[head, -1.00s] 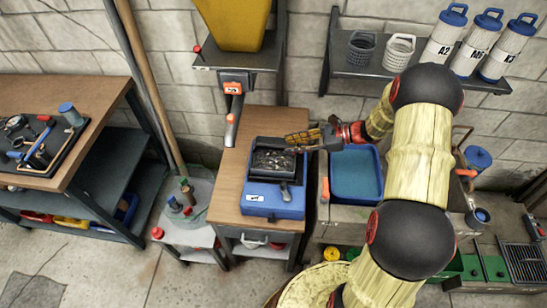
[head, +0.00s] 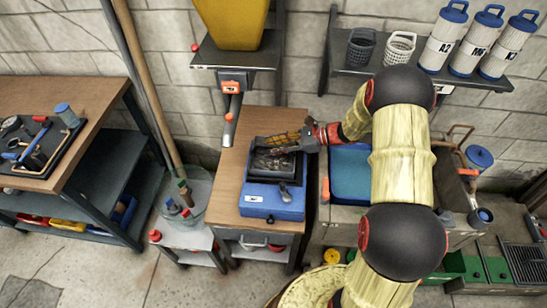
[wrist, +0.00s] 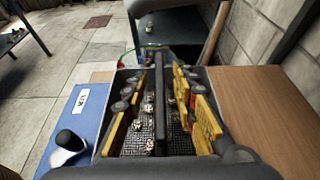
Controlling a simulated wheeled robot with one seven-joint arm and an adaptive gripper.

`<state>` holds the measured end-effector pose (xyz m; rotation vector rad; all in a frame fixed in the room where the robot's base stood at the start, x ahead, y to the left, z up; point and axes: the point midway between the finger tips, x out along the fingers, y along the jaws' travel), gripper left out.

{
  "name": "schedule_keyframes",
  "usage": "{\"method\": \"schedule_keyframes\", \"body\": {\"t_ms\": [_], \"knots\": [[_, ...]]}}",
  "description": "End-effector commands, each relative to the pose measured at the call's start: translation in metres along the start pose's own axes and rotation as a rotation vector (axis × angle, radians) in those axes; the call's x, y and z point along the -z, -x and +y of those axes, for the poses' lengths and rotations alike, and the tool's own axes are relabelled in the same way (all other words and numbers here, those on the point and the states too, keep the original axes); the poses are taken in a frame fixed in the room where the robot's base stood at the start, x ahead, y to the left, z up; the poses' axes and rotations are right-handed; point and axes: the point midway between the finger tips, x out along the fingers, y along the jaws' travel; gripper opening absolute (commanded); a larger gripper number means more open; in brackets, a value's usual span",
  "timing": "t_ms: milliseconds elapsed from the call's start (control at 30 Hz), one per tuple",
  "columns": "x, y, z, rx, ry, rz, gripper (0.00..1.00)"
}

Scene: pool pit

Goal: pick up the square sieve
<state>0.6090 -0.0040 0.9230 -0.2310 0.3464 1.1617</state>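The square sieve (head: 271,164) is a dark square frame sitting on a blue box (head: 285,206) on the wooden-topped stand. In the wrist view its mesh floor (wrist: 140,141) shows with pale bits on it, and a dark bar (wrist: 159,100) runs across the middle. My gripper (head: 268,141) is over the far side of the sieve. In the wrist view its yellow fingers stand apart on either side of the bar, with gaps to it. The fingers hide part of the sieve's far side in the head view.
A blue tray (head: 350,175) lies right of the stand, partly behind my arm. A wooden pole (head: 145,90) and a bucket of tools (head: 183,212) are to the left. Bare wood (wrist: 262,105) lies right of the sieve in the wrist view.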

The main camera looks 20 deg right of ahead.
Motion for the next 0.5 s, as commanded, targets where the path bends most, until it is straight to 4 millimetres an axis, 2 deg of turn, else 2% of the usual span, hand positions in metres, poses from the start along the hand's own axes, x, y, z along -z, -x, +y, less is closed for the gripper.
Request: {"method": "schedule_keyframes", "body": {"t_ms": [433,500], "knots": [[0.0,0.0001,0.0001,0.0,0.0,0.0,0.0],[0.0,0.0001,0.0001,0.0,0.0,0.0,0.0]]}}
